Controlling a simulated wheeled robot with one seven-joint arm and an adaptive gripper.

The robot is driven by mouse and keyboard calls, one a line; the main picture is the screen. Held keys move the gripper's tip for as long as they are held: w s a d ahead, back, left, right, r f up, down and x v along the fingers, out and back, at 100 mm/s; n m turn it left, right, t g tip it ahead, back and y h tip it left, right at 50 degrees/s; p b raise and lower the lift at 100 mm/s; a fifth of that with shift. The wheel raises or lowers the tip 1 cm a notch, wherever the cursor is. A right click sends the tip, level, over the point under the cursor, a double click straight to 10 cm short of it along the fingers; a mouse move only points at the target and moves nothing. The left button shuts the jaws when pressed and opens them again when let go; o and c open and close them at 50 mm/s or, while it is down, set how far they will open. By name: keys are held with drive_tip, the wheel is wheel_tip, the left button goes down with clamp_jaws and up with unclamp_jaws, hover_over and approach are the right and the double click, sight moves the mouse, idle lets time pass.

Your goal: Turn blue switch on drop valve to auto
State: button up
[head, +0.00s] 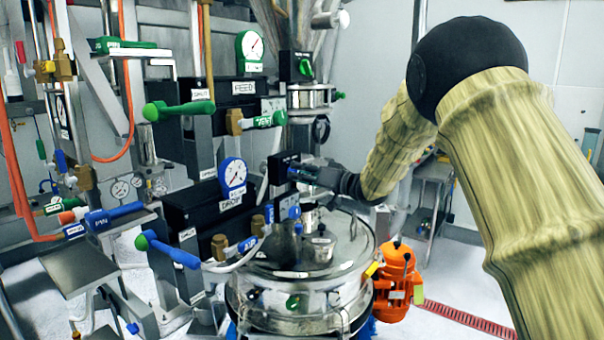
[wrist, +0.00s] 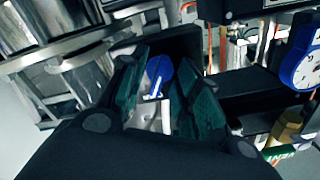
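The blue switch (wrist: 159,70) shows in the wrist view between the two dark green finger pads of my gripper (wrist: 160,95), above a pale plate. The pads stand apart on either side of it, and I cannot tell if either one touches it. In the head view my gripper (head: 312,174) is at the black switch box (head: 283,163), right of the black block labelled DROP (head: 200,208) with its blue-rimmed gauge (head: 233,175). My gripper largely hides the switch there. I cannot read the switch's setting.
A round steel sifter lid (head: 330,255) lies below my gripper, with an orange motor (head: 395,280) at its right. Above is the FEED valve with a green knob (head: 306,68). Blue and green handles (head: 175,252) stick out at the left.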

clamp_jaws()
drive_tip(key=shift+f+n+b, duration=0.1)
drive_tip(key=shift+n+b, duration=0.2)
drive_tip(key=shift+b, duration=0.1)
drive_tip(key=shift+d+n+b, duration=0.1)
drive_tip(key=shift+n+b, duration=5.05)
drive_tip(key=shift+n, duration=0.55)
